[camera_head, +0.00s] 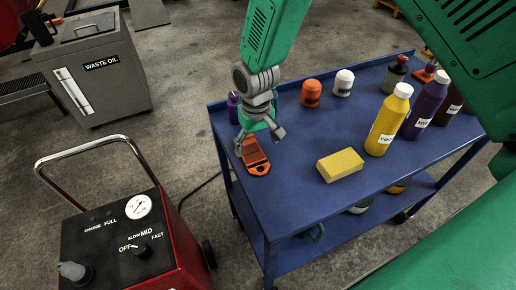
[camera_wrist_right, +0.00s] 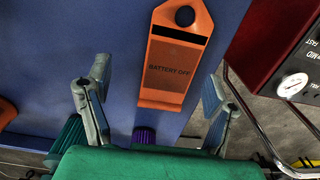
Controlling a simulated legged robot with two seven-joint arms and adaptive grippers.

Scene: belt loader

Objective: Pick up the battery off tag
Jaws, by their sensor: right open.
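The orange battery off tag (camera_head: 257,168) lies flat on the blue cart top near its left edge. In the wrist view the tag (camera_wrist_right: 172,75) shows its "BATTERY OFF" lettering, a dark slot and a round hole toward the top. My right gripper (camera_head: 259,143) is above the tag's far end, covering part of it in the head view. In the wrist view the right gripper (camera_wrist_right: 155,85) is open, with one finger on each side of the tag's lower end and nothing between them held. My left gripper is not in view.
A purple bottle (camera_head: 234,107) stands close behind the gripper. A red charger (camera_head: 135,250) stands left.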

